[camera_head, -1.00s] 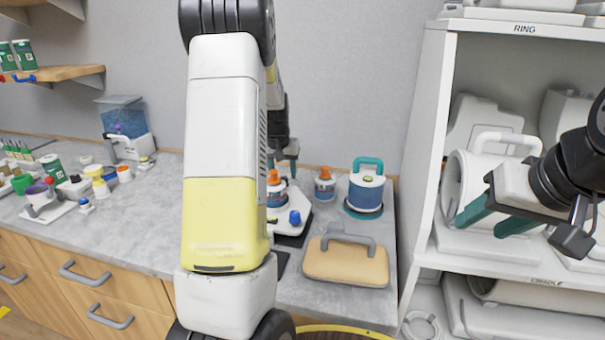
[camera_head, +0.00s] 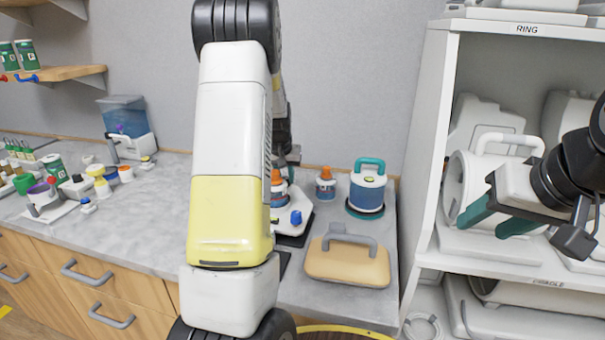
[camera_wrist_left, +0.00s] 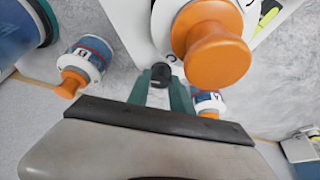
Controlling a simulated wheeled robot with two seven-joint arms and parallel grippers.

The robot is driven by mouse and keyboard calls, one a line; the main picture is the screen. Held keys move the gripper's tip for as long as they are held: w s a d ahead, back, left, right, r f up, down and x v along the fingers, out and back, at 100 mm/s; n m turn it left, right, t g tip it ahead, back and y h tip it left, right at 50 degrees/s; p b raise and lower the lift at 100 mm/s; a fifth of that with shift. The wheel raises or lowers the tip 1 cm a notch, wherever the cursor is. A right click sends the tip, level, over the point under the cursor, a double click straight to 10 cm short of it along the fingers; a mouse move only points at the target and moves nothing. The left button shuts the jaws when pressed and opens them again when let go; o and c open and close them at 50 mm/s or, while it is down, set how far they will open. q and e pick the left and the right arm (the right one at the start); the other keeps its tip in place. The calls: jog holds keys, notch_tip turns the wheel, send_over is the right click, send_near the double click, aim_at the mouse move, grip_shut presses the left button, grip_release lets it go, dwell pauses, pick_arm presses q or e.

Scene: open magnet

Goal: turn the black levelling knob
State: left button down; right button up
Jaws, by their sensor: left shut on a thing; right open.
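The black levelling knob (camera_wrist_left: 161,72) shows in the left wrist view as a small dark round thing beside a white plate (camera_wrist_left: 137,22). My left gripper's teal fingers (camera_wrist_left: 162,96) are shut on it, one on each side. In the head view my left arm hides most of that gripper (camera_head: 291,155) and the knob cannot be made out. The white device (camera_head: 290,228) with a blue knob (camera_head: 296,217) and an orange-topped container (camera_head: 277,188) is partly behind the arm. My right gripper (camera_head: 494,218) is open and empty at the right, in front of the shelf.
Orange-capped bottles (camera_wrist_left: 80,66) stand close to my left gripper, and a large orange cap (camera_wrist_left: 213,52) is very near it. A blue, teal-handled container (camera_head: 367,190) and a tan pad with grey handle (camera_head: 347,262) sit on the counter. A white shelf (camera_head: 425,150) stands right.

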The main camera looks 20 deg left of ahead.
pick_arm(q)
jog(key=shift+w+d+n+y, duration=0.15)
jog(key=shift+n+y, duration=0.25)
jog(key=shift+n, duration=0.7)
jog(key=shift+n+g+y, duration=0.6)
jog(key=shift+n, duration=1.4)
jog(key=c, duration=1.1)
grip_release()
jog(key=shift+c, duration=0.2)
jog(key=shift+r, duration=0.1)
jog(key=v, duration=0.7)
jog(key=shift+r, duration=0.3)
jog(key=shift+s, duration=0.25)
